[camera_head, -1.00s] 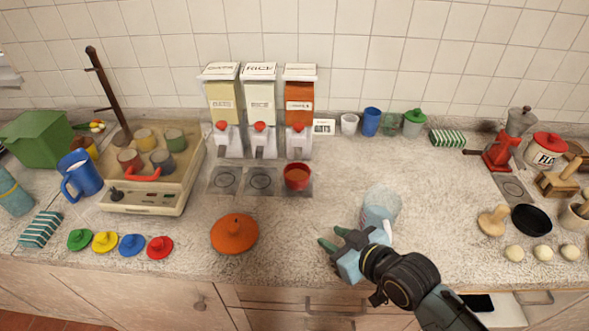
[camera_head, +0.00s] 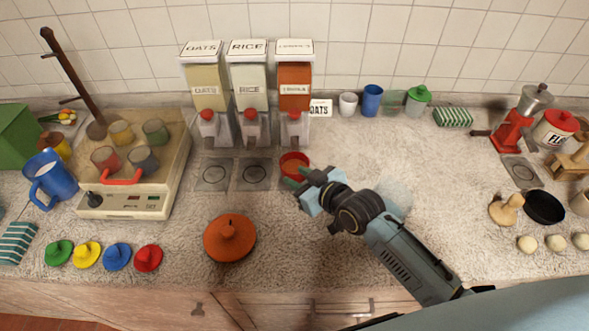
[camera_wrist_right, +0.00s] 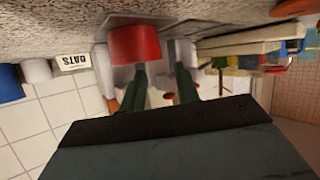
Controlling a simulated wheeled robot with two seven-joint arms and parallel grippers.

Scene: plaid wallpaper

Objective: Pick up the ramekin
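The ramekin (camera_head: 295,161) is a small red bowl under the rightmost dispenser, partly hidden by my right gripper (camera_head: 298,178) in the head view. The gripper's fingers are just in front of it. In the right wrist view, which looks upside down, the red ramekin (camera_wrist_right: 135,44) is just beyond the fingertips, nearer the left finger in the picture. The two dark green fingers (camera_wrist_right: 162,82) are apart with nothing held between them. My left gripper is not in view.
Three dispensers (camera_head: 247,90) stand at the wall behind the ramekin. An orange lidded pot (camera_head: 229,238) is at the front left. A clear glass vessel (camera_head: 394,195) stands behind my right forearm. The counter right of the ramekin is mostly clear.

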